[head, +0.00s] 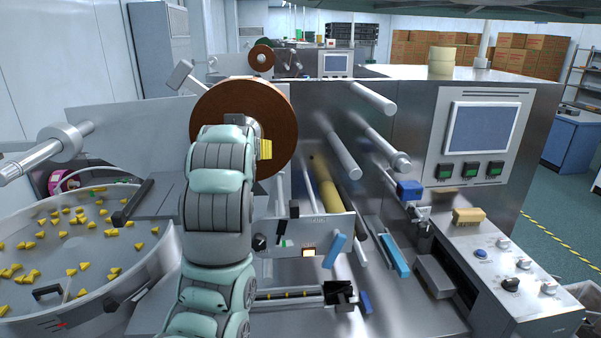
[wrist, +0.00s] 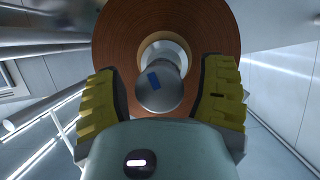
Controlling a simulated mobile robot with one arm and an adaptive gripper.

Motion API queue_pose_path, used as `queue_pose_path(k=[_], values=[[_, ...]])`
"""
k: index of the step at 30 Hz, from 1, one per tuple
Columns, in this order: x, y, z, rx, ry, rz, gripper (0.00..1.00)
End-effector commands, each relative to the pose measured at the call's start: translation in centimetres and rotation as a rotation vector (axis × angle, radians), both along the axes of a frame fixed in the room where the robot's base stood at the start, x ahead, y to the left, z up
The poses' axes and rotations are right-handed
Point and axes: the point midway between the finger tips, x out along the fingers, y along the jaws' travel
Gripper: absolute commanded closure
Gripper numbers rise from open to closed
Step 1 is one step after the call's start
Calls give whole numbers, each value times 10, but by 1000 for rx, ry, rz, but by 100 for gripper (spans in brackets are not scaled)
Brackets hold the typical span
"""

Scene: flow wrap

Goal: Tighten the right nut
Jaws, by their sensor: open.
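A brown film reel (head: 282,110) sits on a spindle on the upper face of the machine. In the wrist view the reel (wrist: 112,45) fills the upper middle. A rounded grey spindle end, seemingly the right nut (wrist: 158,98), stands out from its core with a small blue mark on its face. My gripper (wrist: 161,78) is open, with a yellow-padded finger to the left and right of the nut. I cannot tell whether either finger touches it. In the head view my arm hides most of the nut, and only one yellow finger (head: 265,149) shows.
A second spindle with a grey collar (head: 62,141) juts out at the left, carrying no reel. A round bowl (head: 168,243) of yellow pieces stands below it. Several metal rollers (head: 343,157) project to the right of the reel. A control panel (head: 481,128) is farther right.

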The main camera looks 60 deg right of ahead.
Motion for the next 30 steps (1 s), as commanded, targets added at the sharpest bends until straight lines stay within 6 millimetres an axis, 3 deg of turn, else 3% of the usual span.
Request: queue_pose_path(k=[8,21,30], values=[[0,0,15,-5,-3,0,30],[0,0,85,-5,-2,-1,30],[0,0,100,0,-1,-1,30]])
